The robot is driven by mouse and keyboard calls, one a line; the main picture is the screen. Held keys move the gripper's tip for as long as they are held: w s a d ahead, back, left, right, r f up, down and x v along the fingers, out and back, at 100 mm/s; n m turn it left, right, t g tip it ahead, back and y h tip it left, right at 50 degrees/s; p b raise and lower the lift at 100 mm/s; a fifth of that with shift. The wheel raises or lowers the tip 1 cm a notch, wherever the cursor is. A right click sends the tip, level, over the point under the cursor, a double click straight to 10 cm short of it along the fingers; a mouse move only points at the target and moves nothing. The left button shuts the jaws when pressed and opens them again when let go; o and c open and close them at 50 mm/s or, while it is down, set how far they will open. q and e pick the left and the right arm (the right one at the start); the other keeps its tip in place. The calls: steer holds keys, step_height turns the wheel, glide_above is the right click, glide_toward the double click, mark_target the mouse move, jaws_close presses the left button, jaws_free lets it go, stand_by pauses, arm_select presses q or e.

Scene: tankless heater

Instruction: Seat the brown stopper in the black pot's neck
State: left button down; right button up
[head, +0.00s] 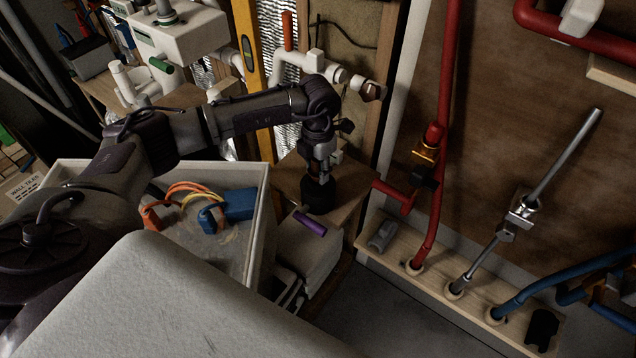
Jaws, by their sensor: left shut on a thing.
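The black pot (318,194) stands on a wooden surface at the centre. My left gripper (320,168) points down directly over the pot, with its fingertips at or just above the neck. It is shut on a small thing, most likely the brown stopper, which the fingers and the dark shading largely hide. I cannot tell whether the stopper is inside the neck or above it. My right gripper is not in view.
A purple cylinder (310,224) lies just in front of the pot. A pale bin (262,215) with blue and orange items is to the left. White pipework (300,62) is behind my wrist. A red pipe (440,170) rises to the right.

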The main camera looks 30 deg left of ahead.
arm_select(q)
steer(key=shift+f+b, duration=0.35)
steer(key=shift+f, duration=0.1)
steer(key=shift+r, duration=0.2)
steer(key=shift+r+p, duration=0.3)
steer(key=shift+p, duration=0.05)
stand_by(0.8)
steer(key=shift+f+b, duration=0.5)
steer(key=shift+b, duration=0.1)
stand_by(0.7)
steer(key=shift+r, duration=0.15)
steer(key=shift+r+p, duration=0.25)
steer(key=shift+p, duration=0.05)
steer(key=shift+r, duration=0.1)
